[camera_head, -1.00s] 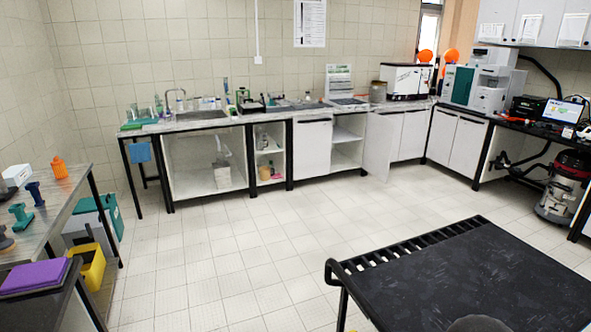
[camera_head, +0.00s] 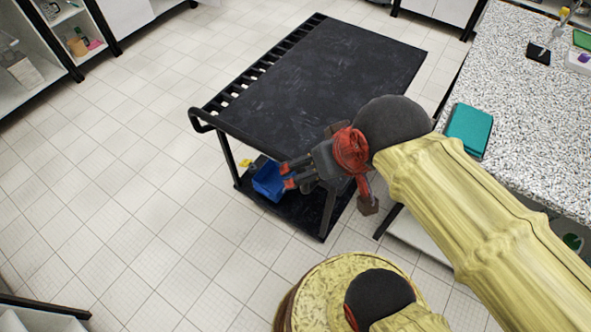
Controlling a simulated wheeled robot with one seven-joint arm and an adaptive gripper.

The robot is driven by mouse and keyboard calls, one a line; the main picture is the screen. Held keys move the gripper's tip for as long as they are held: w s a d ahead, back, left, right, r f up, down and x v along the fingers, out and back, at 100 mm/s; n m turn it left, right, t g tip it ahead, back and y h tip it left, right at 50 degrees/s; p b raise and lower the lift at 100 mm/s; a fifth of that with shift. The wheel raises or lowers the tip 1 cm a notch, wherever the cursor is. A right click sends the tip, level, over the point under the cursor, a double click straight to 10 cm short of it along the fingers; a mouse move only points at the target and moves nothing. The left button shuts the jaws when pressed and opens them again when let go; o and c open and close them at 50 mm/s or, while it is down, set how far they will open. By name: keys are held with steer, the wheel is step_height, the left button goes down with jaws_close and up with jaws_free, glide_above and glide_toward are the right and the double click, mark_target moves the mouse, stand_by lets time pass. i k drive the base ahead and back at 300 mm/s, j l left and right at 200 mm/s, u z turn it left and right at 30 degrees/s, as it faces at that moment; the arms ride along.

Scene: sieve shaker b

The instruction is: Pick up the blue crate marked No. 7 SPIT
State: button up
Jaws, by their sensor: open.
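A blue crate (camera_head: 268,181) sits on the lower shelf of the black cart, near its left end. Its marking cannot be read from here. My gripper (camera_head: 287,174) is in front of the cart's near side, and its two red-tipped fingers are apart and point left. In the picture the fingertips overlap the right part of the crate and hide some of it. I cannot tell whether they touch it. Nothing shows between the fingers.
The black cart (camera_head: 330,75) has an empty top with a slotted end and a handle. A small yellow item (camera_head: 247,164) is beside the crate. A speckled counter (camera_head: 530,110) with a teal item (camera_head: 468,130) stands at right. The tiled floor at left is clear.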

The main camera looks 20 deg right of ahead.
mark_target(268, 182)
steer(key=z, duration=0.95)
steer(key=j+z, duration=0.35)
steer(key=k+j+z, duration=0.1)
steer(key=j+z, duration=0.3)
steer(key=k+j+z, duration=0.15)
steer(key=j+z, duration=0.2)
steer(key=k+j+z, duration=0.15)
steer(key=j+z, duration=0.2)
steer(key=k+j+z, duration=0.5)
steer(key=k+j, duration=0.85)
steer(key=i+j, duration=0.1)
steer(key=i, duration=0.4)
